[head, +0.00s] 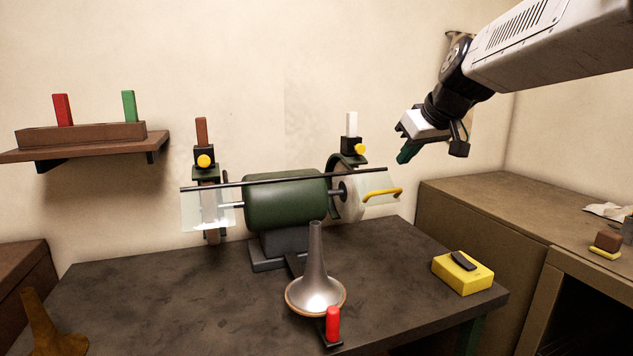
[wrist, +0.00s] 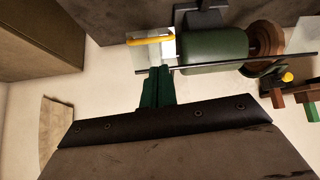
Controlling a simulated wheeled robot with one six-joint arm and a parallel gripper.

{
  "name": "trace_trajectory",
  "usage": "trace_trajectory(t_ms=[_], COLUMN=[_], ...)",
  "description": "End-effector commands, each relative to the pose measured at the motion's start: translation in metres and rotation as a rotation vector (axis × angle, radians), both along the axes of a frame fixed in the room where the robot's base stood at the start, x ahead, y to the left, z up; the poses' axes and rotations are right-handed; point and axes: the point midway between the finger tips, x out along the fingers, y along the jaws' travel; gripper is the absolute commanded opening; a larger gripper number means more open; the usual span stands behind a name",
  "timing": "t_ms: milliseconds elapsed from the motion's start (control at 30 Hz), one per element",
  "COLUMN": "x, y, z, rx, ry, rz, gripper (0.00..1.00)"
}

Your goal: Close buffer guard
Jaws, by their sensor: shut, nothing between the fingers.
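The buffer has a green motor (head: 285,203) on a dark stand, with a pale wheel (head: 347,203) at its right end. A clear guard panel (head: 375,207) with a yellow handle (head: 384,193) is in front of the right wheel, below a long black rod (head: 270,180). A second clear panel (head: 193,212) covers the left side. The wrist view also shows the yellow handle (wrist: 150,40) and the motor (wrist: 215,50). My gripper (head: 406,154) is shut and empty, above and right of the handle. Its green fingers (wrist: 157,76) appear close to the rod's end in the wrist view; contact cannot be told.
A metal horn bell (head: 316,285) stands on the dark bench (head: 180,290), behind a red-handled piece (head: 332,325). A yellow block (head: 462,273) lies at the bench's right. A wall shelf (head: 85,150) holds red and green pegs. A brown cabinet (head: 480,205) stands right.

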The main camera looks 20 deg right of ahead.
Motion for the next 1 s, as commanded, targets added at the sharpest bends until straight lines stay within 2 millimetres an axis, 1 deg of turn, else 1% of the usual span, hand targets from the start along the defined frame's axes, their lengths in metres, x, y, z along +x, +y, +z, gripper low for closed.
trace_trajectory(t_ms=[33, 100, 133, 200, 267, 333, 467, 800, 900, 1000], x=[0.005, 0.003, 0.001, -0.006, -0.009, -0.007, 0.001, 0.039, 0.048, 0.055], y=[-0.002, -0.006, -0.009, -0.011, -0.011, -0.010, -0.010, -0.010, -0.010, -0.010], z=[0.016, 0.033, 0.038, 0.042, 0.038, 0.033, 0.019, -0.043, -0.059, -0.070], rx=[-0.007, -0.008, -0.006, 0.006, 0.021, 0.030, 0.032, 0.032, 0.033, 0.032], ry=[0.030, 0.079, 0.097, 0.130, 0.149, 0.153, 0.152, 0.151, 0.151, 0.149], rz=[-0.008, -0.045, -0.066, -0.104, -0.123, -0.131, -0.132, -0.130, -0.129, -0.130], gripper=[0.00, 0.00, 0.00, 0.00, 0.00, 0.00, 0.00, 0.00, 0.00, 0.00])
